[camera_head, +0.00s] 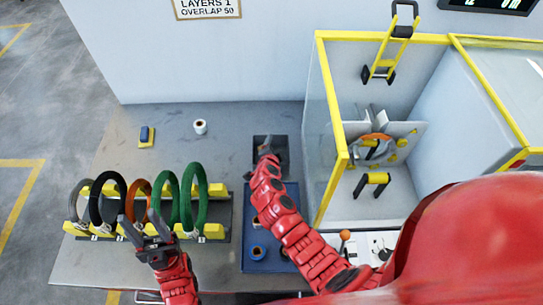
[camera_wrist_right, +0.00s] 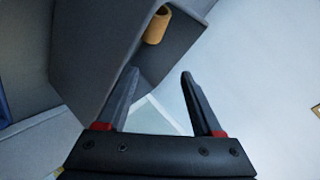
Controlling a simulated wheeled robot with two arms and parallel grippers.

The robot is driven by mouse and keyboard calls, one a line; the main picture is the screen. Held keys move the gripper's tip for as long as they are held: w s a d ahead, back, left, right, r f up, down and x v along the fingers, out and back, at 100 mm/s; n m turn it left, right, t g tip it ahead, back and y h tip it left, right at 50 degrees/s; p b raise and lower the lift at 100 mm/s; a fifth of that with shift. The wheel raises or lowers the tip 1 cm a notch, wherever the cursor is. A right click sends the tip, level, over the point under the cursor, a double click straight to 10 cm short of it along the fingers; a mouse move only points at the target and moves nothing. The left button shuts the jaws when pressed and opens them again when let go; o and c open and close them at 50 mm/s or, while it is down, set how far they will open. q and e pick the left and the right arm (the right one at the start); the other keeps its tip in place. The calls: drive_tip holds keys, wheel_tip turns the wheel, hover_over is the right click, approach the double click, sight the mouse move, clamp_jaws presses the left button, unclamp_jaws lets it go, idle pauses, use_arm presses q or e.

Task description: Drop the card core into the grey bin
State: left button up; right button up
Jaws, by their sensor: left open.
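The grey bin (camera_head: 282,143) is a small dark box on the bench, left of the machine enclosure. My right gripper (camera_head: 265,146) is over it and hides part of it. In the right wrist view the card core (camera_wrist_right: 157,25), a tan tube, lies inside the dark bin (camera_wrist_right: 178,52), near its far wall. The fingers of my right gripper (camera_wrist_right: 158,78) are apart with nothing between them, and the core is clear of them. My left gripper (camera_head: 139,224) is open and empty in front of the coil rack.
Several coils, among them a green one (camera_head: 196,190), stand on a rack (camera_head: 222,215) at the left. A blue tray (camera_head: 265,265) with rolls lies under my right arm. A white roll (camera_head: 200,126) and a blue-and-yellow item (camera_head: 147,136) sit behind. A yellow-framed enclosure (camera_head: 331,100) stands right.

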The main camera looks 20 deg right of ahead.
drive_tip(key=shift+s, duration=0.1)
drive_tip(key=shift+s+a+r+b, duration=0.15)
drive_tip(key=shift+s+a+b, duration=0.15)
drive_tip(key=shift+s+b, duration=0.15)
drive_tip(key=b+v, duration=0.6)
drive_tip(key=v, duration=1)
drive_tip(key=shift+r, duration=0.2)
